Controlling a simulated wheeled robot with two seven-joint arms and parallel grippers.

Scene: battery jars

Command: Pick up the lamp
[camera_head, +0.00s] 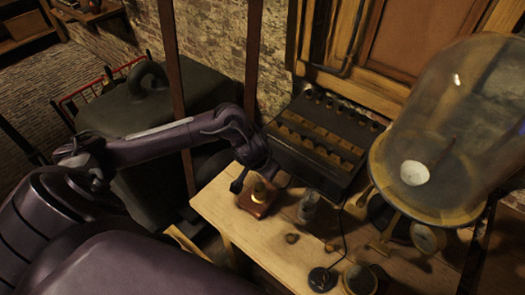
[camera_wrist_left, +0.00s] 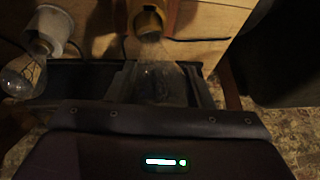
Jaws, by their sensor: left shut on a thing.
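The lamp has a clear glass bulb (camera_wrist_left: 152,48) in a brass-yellow socket (camera_wrist_left: 148,18) in the left wrist view. In the head view its reddish-brown base (camera_head: 257,205) stands on the wooden table, near the left edge. My left gripper (camera_head: 257,177) is over this base, with a finger on either side of the lamp. In the left wrist view my left gripper (camera_wrist_left: 160,82) is shut on the glass bulb, which is dim between the dark fingers. My right gripper is in neither view.
A second clear bulb (camera_wrist_left: 24,75) in a pale socket (camera_wrist_left: 47,25) is beside it. A dark battery box (camera_head: 315,140) stands behind on the table (camera_head: 235,222). A large glass dome (camera_head: 450,120) is at the right. A black disc (camera_head: 322,279) with a cable lies in front.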

